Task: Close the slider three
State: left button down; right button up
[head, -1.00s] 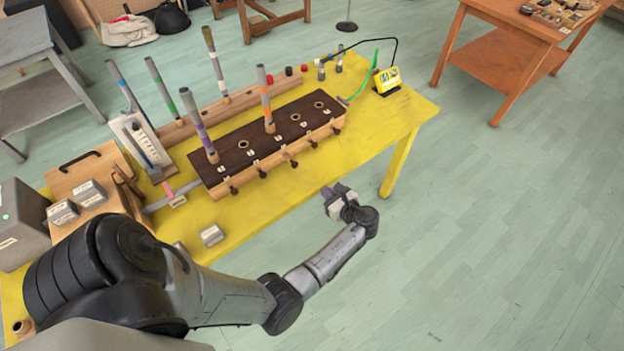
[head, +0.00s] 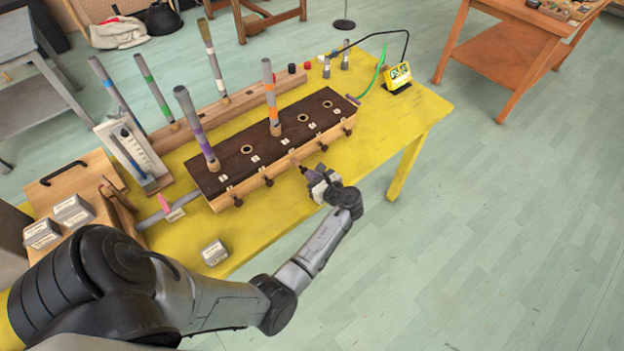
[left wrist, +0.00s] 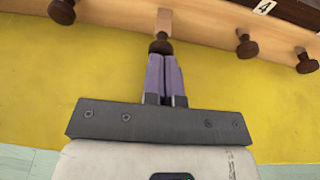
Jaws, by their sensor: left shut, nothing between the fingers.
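The long wooden box (head: 270,150) with a dark top, several holes and numbered labels lies on the yellow table. Sliders with dark round knobs line its front. The third slider (left wrist: 164,22) sticks out as a pale wooden strip; its dark knob (left wrist: 160,44) shows in the left wrist view. My left gripper (head: 309,175) is shut and empty, in front of this knob. In the left wrist view its purple fingers (left wrist: 164,60) point straight at the knob and appear to touch it; I cannot be sure of contact. My right gripper is not in view.
Coloured tubes (head: 196,127) stand in the box and in a wooden rail behind it. A neighbouring knob (left wrist: 247,45) is to the right of the fingers. A grey block (head: 214,252) lies on the table (head: 412,110). The floor in front is clear.

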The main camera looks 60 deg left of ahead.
aim_at(304, 169)
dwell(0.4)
pick_arm(q)
jog(key=shift+a+r+p, duration=0.1)
jog(key=shift+a+p, duration=0.25)
jog(key=shift+a, duration=0.05)
jog(key=shift+s+a+r+p, duration=0.15)
jog(key=shift+a+p, duration=0.5)
jog(key=shift+a, duration=0.6)
jog(key=shift+a+f, duration=0.2)
jog(key=shift+f, duration=0.05)
jog(key=shift+d+f, duration=0.1)
